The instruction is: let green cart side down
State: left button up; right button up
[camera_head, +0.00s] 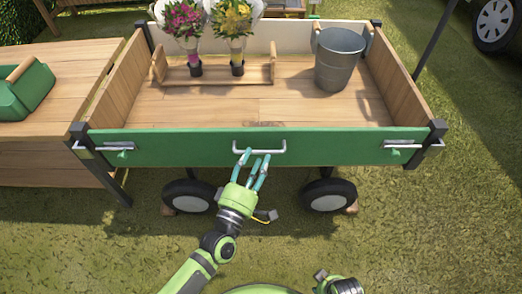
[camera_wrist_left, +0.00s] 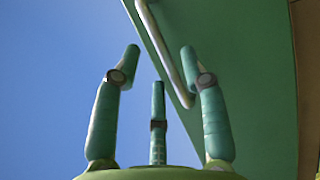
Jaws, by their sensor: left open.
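The green cart side (camera_head: 330,146) stands upright along the near edge of the wooden cart. It also fills the right of the left wrist view (camera_wrist_left: 255,80). A pale handle (camera_head: 270,150) is fixed at its middle. A metal latch bar sits at the left end (camera_head: 104,148) and another at the right end (camera_head: 402,145). My left gripper (camera_head: 253,162) is open, with its fingers at the handle. In the left wrist view the handle (camera_wrist_left: 165,50) runs close to the right finger; contact cannot be told.
Inside the cart are a metal bucket (camera_head: 340,62) and a wooden rack (camera_head: 215,75) with two bouquets. A wooden table (camera_head: 75,60) with a green toolbox (camera_head: 25,92) adjoins the left. Cart wheels (camera_head: 328,195) stand below. Grass in front is free.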

aim_at(261, 151)
pick_arm(q)
jog(key=shift+x, duration=1.85)
grip_shut()
jog(key=shift+f+b, duration=0.15)
jog(key=shift+b, duration=0.15)
